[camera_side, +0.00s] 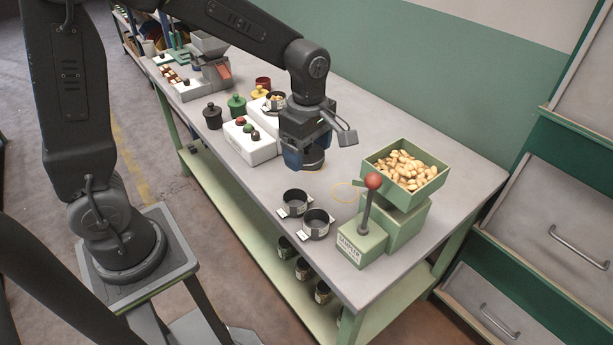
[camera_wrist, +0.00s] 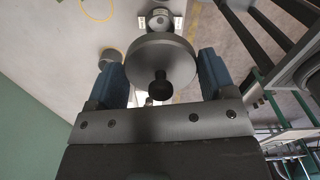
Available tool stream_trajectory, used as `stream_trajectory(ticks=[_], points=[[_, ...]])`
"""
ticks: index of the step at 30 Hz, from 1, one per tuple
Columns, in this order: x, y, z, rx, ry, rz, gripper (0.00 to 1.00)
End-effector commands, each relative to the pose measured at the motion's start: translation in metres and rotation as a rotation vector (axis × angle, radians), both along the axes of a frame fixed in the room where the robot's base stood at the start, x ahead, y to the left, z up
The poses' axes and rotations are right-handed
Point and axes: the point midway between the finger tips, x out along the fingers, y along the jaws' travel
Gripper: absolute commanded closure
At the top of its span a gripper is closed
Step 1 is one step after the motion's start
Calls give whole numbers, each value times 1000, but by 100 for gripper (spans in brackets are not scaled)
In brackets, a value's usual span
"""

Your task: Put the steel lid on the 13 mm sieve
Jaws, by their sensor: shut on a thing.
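The steel lid (camera_wrist: 165,55), a grey disc with a black knob, sits between the blue fingers of my gripper (camera_wrist: 160,80) in the wrist view. My gripper (camera_side: 305,160) is shut on it and holds it above the bench in the side view, where the lid's edge (camera_side: 314,167) shows below the fingers. Two dark sieves with tab handles, a rear one (camera_side: 295,203) and a front one (camera_side: 317,224), stand apart from the lid, nearer the bench's front edge. I cannot read which is 13 mm. One labelled sieve (camera_wrist: 160,18) shows just beyond the lid in the wrist view.
A green hopper of nuts (camera_side: 405,170) and a red-knobbed lever stand (camera_side: 363,240) are at the right. A white block (camera_side: 250,150) with coloured knobs, several lidded pots and a sieve of nuts (camera_side: 273,102) stand behind my gripper. A yellow ring (camera_side: 345,192) marks the bench.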

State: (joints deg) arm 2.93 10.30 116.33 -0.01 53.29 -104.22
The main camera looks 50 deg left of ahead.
Motion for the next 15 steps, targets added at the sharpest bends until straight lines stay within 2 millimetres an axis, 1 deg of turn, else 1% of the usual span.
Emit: stream_trajectory(ticks=[1, 6, 9, 10, 15], points=[[1, 0, 16, -1, -6, 0, 47], [1, 0, 50, 0, -4, 0, 47], [3, 2, 66, 0, -2, 5, 47], [8, 7, 64, 0, 3, 17, 47], [35, 32, 68, 0, 2, 73, 47]])
